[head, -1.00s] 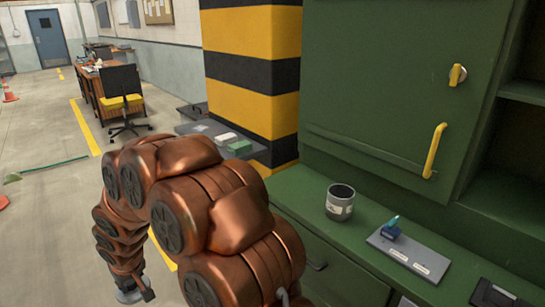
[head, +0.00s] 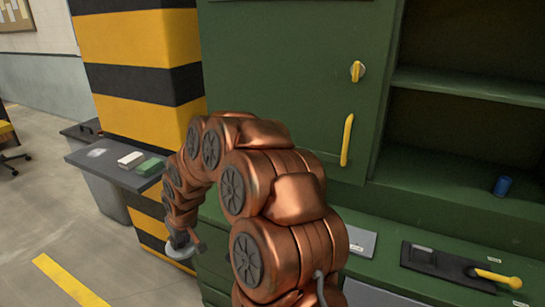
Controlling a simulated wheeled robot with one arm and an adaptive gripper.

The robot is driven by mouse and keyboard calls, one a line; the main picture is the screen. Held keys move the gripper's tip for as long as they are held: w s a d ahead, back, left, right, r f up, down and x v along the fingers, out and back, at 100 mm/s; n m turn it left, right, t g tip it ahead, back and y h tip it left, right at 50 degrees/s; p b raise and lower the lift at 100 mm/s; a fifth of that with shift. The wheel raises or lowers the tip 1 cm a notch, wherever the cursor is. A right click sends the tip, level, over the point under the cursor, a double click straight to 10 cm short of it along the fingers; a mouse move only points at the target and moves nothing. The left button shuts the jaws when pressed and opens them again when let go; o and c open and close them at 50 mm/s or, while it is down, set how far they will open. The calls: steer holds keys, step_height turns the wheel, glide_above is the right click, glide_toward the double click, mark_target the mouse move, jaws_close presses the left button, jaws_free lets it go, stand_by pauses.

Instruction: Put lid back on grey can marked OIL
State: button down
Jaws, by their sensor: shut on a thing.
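My gripper (head: 184,242) hangs low in front of the green bench, left of the middle of the head view. It is shut on a pale grey disc, which looks like the lid (head: 171,252); only part of it shows. The lid is in the air, apart from the bench top. The grey can is not visible now; my copper arm covers the part of the bench where it stood in the earlier view. I cannot read any OIL marking.
A green cabinet door (head: 290,70) with a yellow handle (head: 347,140) rises behind the bench. A dark plate with a yellow lever (head: 497,279) lies right. White (head: 131,159) and green (head: 150,167) blocks sit on a grey ledge.

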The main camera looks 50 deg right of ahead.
steer(key=s+d+r+p, duration=0.3)
steer(key=d+r, duration=0.3)
steer(key=d, duration=0.3)
steer(key=s+d+r+n+p, duration=0.1)
steer(key=s+d+r+p, duration=0.3)
steer(key=d, duration=0.6)
steer(key=s+d+r+p, duration=0.2)
steer(key=d+r, duration=0.5)
steer(key=d, duration=0.2)
step_height(320, 180, down, 7)
steer(key=b, duration=0.1)
steer(key=shift+r+b, duration=0.1)
steer(key=shift+b, duration=1.15)
stand_by(0.4)
steer(key=shift+f+b, duration=0.2)
steer(key=shift+b, duration=0.85)
stand_by(1.2)
steer(key=c, duration=0.8)
jaws_free()
steer(key=shift+o, duration=0.3)
